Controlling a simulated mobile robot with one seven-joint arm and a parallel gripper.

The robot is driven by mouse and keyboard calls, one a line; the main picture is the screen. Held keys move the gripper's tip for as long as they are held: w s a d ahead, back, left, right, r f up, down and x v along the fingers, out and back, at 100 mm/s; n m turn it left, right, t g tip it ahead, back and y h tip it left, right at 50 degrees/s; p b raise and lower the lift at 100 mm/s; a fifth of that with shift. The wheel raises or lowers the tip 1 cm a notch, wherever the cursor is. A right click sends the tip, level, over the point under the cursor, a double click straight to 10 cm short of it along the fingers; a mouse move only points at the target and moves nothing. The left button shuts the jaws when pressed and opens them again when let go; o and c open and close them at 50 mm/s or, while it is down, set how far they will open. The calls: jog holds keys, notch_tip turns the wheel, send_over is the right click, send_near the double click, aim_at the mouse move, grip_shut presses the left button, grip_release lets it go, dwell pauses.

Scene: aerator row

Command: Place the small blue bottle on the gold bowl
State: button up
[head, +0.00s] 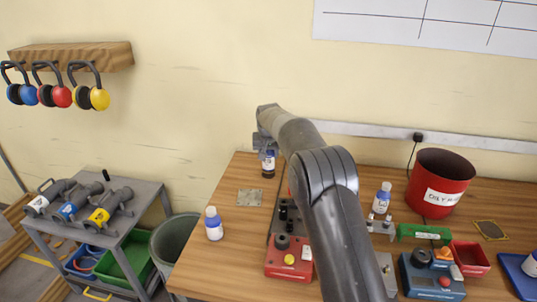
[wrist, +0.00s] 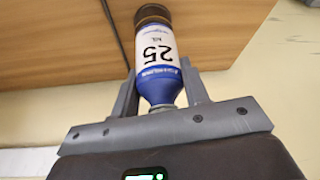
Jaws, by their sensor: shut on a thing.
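My gripper (head: 265,146) is at the back left of the wooden table in the head view. It is shut on a small blue bottle (head: 268,160) with a white label and a dark end. In the wrist view the bottle (wrist: 157,50) lies between the two fingers of my gripper (wrist: 159,72), its blue shoulder towards the palm and its dark end away. Its label reads "25 ML". I cannot tell whether the dark end touches the tabletop. I cannot make out a gold bowl in either view.
A red bucket (head: 441,183), a red control box (head: 290,257) and a blue one (head: 431,277) stand there. A grey plate (head: 249,197) lies near the bottle.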

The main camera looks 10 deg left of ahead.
jog(key=o, duration=1)
jog(key=shift+f, duration=0.15)
jog(key=v, duration=1.2)
jog(key=shift+r, duration=0.2)
